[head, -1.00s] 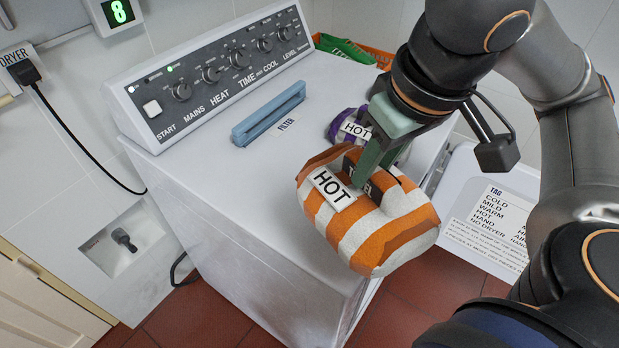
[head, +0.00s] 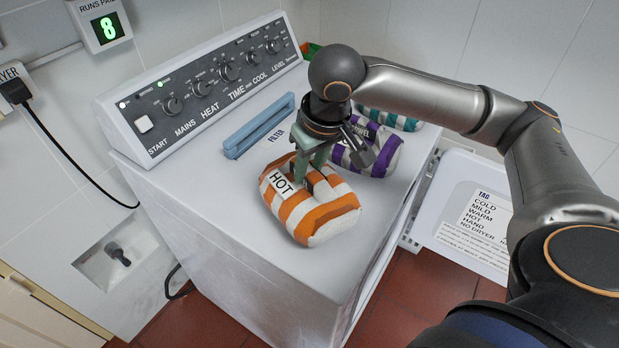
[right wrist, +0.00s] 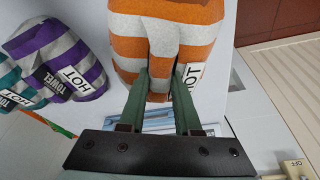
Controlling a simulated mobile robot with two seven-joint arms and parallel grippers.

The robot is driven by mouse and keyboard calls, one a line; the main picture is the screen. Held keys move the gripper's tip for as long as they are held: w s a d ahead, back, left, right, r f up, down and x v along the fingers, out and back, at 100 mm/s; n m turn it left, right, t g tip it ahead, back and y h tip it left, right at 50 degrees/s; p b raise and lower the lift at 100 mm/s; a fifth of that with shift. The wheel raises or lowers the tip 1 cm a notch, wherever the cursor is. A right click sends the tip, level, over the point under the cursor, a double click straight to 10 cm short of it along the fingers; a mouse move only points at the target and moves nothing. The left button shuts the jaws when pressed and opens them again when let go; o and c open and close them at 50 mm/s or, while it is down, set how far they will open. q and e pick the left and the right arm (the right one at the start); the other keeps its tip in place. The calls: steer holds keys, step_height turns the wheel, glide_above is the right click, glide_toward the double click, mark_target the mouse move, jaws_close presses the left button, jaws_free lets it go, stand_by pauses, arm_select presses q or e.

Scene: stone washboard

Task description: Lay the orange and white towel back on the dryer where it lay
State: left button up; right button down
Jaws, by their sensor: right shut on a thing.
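The orange and white towel (head: 322,214) is a folded bundle with a white HOT tag, at the front part of the dryer top (head: 215,190). It appears to rest on the dryer top, though its underside is hidden. My right gripper (head: 308,178) comes down from above and is shut on the towel. In the right wrist view its green fingers (right wrist: 166,85) pinch the orange and white cloth (right wrist: 160,30), with the HOT tag beside them. My left gripper is not in view.
A purple and white towel (head: 378,158) lies close behind and right of the orange one, with a teal and white towel (head: 402,122) beyond. The blue filter handle (head: 258,125) and control panel (head: 205,80) are at the back left. A white lid with a tag list (head: 470,220) is at the right.

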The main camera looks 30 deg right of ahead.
steer(key=shift+f, duration=1.5)
steer(key=shift+f, duration=0.1)
steer(key=c, duration=0.6)
jaws_free()
steer(key=p+v, duration=0.1)
steer(key=v, duration=1.1)
steer(key=shift+p, duration=0.3)
